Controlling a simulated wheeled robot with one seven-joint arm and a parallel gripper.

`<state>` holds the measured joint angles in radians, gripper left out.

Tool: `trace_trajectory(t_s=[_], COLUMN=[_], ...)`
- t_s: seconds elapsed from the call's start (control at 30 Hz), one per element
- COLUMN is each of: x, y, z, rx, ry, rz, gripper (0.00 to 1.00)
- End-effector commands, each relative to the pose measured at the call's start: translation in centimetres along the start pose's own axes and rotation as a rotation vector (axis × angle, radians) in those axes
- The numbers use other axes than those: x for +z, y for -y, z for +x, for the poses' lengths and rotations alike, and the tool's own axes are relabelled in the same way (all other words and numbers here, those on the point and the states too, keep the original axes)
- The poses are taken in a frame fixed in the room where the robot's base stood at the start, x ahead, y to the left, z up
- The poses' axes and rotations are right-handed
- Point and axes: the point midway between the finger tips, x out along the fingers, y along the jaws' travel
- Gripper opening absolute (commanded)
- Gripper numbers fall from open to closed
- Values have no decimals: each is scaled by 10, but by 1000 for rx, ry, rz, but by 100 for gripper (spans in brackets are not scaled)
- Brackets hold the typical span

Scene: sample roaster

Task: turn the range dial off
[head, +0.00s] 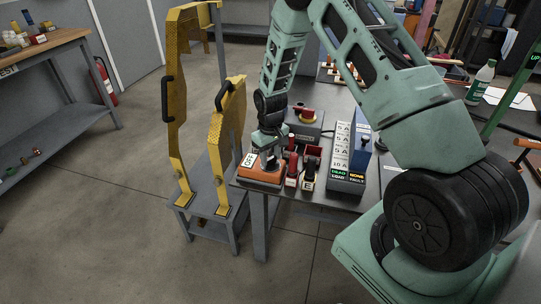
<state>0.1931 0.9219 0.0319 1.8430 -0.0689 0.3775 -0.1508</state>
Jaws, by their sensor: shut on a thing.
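A low orange box (258,175) sits at the near left corner of the grey table. A white label reading OFF (249,160) is on its left side. My gripper (270,153) points down over the top of the orange box, shut on the range dial (271,163). The fingers and arm cover most of the dial, so its pointer and setting cannot be read.
A grey box with a red knob (305,122) is behind. Yellow guards (221,150) stand left of the table. Open floor lies front left.

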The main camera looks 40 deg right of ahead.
Motion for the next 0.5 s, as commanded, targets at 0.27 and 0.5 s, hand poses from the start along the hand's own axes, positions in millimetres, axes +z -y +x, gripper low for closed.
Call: trace_trajectory(t_s=[0.27, 0.5], x=[0, 0], y=[0, 0], z=[0, 0], rx=[0, 0], ry=[-1, -1], rz=[-81, -95], gripper=[17, 17])
